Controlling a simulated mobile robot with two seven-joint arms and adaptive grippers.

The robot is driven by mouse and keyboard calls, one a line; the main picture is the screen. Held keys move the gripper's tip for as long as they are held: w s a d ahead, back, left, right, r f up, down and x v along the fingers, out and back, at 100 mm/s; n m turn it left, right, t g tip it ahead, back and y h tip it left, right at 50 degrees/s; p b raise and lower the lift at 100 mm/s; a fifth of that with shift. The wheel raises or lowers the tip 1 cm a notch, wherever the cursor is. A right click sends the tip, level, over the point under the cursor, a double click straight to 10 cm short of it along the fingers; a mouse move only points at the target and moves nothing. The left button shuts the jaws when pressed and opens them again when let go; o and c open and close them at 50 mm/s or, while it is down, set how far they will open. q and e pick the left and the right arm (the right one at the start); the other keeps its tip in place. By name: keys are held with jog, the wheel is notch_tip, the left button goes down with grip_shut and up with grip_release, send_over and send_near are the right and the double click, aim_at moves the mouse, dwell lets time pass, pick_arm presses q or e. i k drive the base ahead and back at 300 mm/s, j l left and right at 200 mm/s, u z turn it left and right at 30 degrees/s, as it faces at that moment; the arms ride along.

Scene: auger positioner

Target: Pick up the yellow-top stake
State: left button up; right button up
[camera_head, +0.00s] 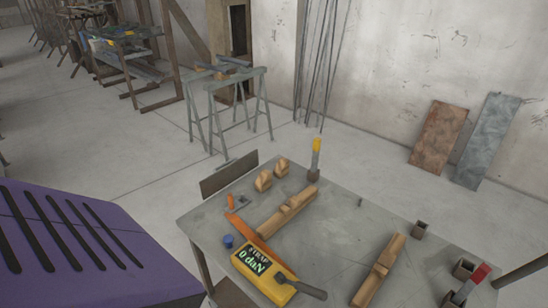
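The yellow-top stake (316,157) stands nearly upright at the far edge of the grey table (340,225). Its top is yellow and its lower part is grey. Its foot sits in or at a small brown block-like holder (313,174). Nothing touches its upper part. Neither of my grippers shows in the head view.
Wooden blocks (264,181), two timber pieces (380,270), an orange strip (250,237), a blue cap (228,241) and a yellow display device (262,272) lie on the table. A red-top stake (478,275) leans at right. A purple slotted body (60,245) fills the lower left.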

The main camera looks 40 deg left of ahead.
aim_at(316, 146)
jog(key=u, duration=1.05)
